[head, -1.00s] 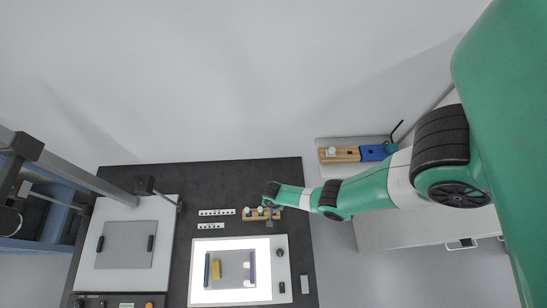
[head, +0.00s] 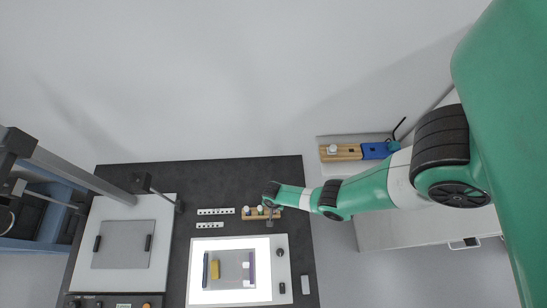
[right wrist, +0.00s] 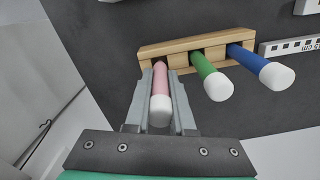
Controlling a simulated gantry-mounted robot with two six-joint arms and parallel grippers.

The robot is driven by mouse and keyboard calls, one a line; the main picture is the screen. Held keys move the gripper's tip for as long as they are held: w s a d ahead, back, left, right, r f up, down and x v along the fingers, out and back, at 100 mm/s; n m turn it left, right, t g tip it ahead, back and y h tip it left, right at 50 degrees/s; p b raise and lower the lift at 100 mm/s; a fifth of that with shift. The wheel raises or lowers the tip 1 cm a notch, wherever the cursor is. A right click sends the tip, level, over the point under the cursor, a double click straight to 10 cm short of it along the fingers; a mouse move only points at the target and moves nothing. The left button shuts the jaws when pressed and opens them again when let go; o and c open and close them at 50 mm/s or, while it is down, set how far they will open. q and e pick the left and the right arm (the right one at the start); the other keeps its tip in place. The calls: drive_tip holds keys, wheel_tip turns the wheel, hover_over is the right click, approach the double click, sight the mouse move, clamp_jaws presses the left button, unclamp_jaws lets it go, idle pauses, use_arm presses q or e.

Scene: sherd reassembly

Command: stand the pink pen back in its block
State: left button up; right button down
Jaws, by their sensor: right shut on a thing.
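The pink pen (right wrist: 160,85) stands between the two fingers of my right gripper (right wrist: 161,90) in the right wrist view, its white end toward the camera. The gripper is shut on it. The pen's far end is at the left hole of the wooden block (right wrist: 194,45); how deep it sits there is hidden. A green pen (right wrist: 205,68) and a blue pen (right wrist: 248,60) stand in the other holes. In the head view, my right gripper (head: 269,214) is over the right part of the block (head: 250,216). My left gripper is not in view.
A lit white panel (head: 210,297) with a grey plate and small pieces lies in front of the block. White scale bars (head: 215,212) lie left of it. Another wooden block (head: 341,152) with a blue part (head: 374,151) is on the side surface at right.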

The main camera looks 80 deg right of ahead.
drive_tip(key=shift+f, duration=0.15)
drive_tip(key=shift+f+b, duration=0.65)
drive_tip(key=shift+b, duration=0.2)
drive_tip(key=shift+c, duration=0.6)
unclamp_jaws()
drive_tip(key=shift+r, duration=0.1)
wheel_tip(320, 180, up, 7)
drive_tip(key=p, duration=0.7)
